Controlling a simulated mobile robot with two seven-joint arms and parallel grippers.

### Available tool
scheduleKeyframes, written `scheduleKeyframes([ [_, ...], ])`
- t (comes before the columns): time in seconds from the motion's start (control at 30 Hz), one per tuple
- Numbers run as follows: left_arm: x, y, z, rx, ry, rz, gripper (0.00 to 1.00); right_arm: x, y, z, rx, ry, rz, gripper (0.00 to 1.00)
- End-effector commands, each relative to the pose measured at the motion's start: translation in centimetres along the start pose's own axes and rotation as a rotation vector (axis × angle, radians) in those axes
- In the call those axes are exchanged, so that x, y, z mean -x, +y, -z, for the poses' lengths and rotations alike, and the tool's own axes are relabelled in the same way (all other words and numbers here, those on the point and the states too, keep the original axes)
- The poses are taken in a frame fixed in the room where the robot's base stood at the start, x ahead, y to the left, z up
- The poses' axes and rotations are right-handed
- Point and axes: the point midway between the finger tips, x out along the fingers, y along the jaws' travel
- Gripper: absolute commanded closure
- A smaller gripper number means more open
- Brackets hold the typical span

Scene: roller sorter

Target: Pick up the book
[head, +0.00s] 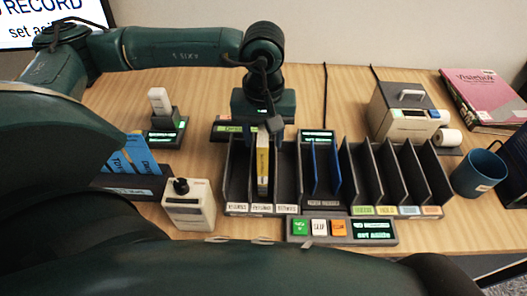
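A thin book with a yellow spine (262,166) stands upright in a left-hand slot of the dark sorter rack (231,180). My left gripper (262,127) points down at the rear top of this slot, right by the top of the book. Its fingers are small and partly hidden, so I cannot tell whether they touch or hold the book. A larger pink book (482,96) lies flat at the back right, away from the gripper. My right gripper is not in view.
Right of the rack are a label printer (405,110), a paper roll (448,138) and a blue mug (478,173). A button panel (341,230) sits in front. At left are a scanner in its stand (161,103), blue folders (140,158) and a joystick box (189,207).

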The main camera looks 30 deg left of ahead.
Motion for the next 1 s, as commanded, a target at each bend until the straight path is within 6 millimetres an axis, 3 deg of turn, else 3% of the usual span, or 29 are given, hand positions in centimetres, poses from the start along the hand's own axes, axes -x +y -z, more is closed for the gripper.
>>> scheduleKeyframes([
  [0.13, 0.01, -0.01, 0.02, 0.001, 0.000, 0.000, 0.55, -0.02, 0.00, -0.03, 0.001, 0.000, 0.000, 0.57],
  [0.67, 0.04, 0.00, 0.02, 0.001, 0.000, 0.000, 0.99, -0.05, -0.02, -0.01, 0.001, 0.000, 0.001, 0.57],
  [1.0, 0.09, 0.01, 0.03, 0.001, 0.001, -0.001, 1.00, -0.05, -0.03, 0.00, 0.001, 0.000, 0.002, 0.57],
])
